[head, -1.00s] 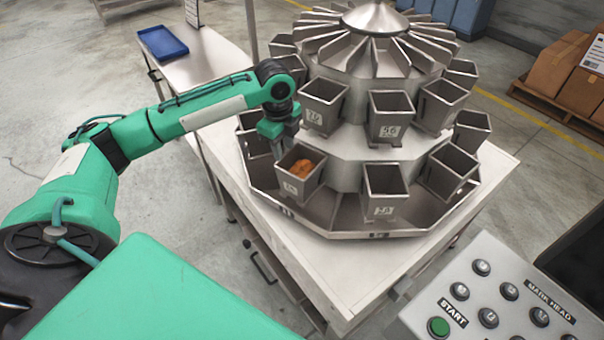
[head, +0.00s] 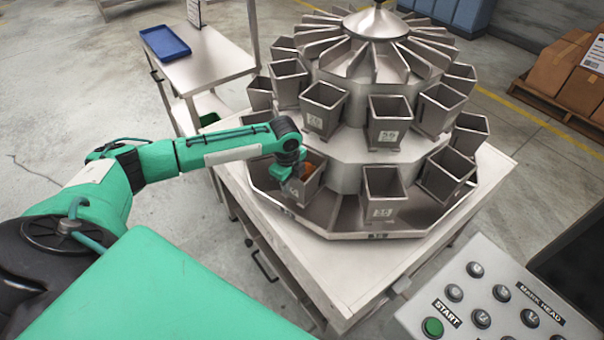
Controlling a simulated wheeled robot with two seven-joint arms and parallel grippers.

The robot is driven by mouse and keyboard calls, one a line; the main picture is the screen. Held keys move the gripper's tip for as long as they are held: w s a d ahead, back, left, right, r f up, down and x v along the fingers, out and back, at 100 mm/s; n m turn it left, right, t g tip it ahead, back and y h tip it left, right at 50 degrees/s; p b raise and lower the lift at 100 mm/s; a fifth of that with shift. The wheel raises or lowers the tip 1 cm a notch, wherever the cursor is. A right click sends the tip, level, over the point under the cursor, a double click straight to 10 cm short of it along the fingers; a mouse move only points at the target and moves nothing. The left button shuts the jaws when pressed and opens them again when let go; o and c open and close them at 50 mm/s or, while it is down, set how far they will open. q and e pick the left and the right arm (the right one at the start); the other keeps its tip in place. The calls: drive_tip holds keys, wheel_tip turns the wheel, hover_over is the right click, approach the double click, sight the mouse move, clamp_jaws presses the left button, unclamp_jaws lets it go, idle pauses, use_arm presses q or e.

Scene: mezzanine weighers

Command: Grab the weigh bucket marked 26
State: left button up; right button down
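The weigher (head: 345,175) carries metal buckets in an upper and a lower ring, with small labels too blurred to read surely. My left gripper (head: 287,172) is down at the left rim of a lower front-left bucket (head: 303,190) that holds orange pieces. The gripper and wrist hide part of this bucket and its label. I cannot tell whether the fingers grip the rim. Another lower bucket (head: 383,197), empty, is to its right. Above are upper buckets at front left (head: 322,107) and front middle (head: 390,122). My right gripper is not in view.
The weigher stands on a pale table (head: 345,275). A control panel (head: 490,300) with a green START button is at lower right. A side table (head: 205,60) with a blue tray (head: 165,43) is at upper left. Cardboard boxes (head: 555,70) sit on a pallet at right.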

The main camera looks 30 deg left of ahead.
use_arm(q)
drive_tip(key=shift+f, duration=0.35)
idle(0.7)
drive_tip(key=shift+c, duration=0.2)
clamp_jaws()
drive_tip(key=shift+p, duration=0.3)
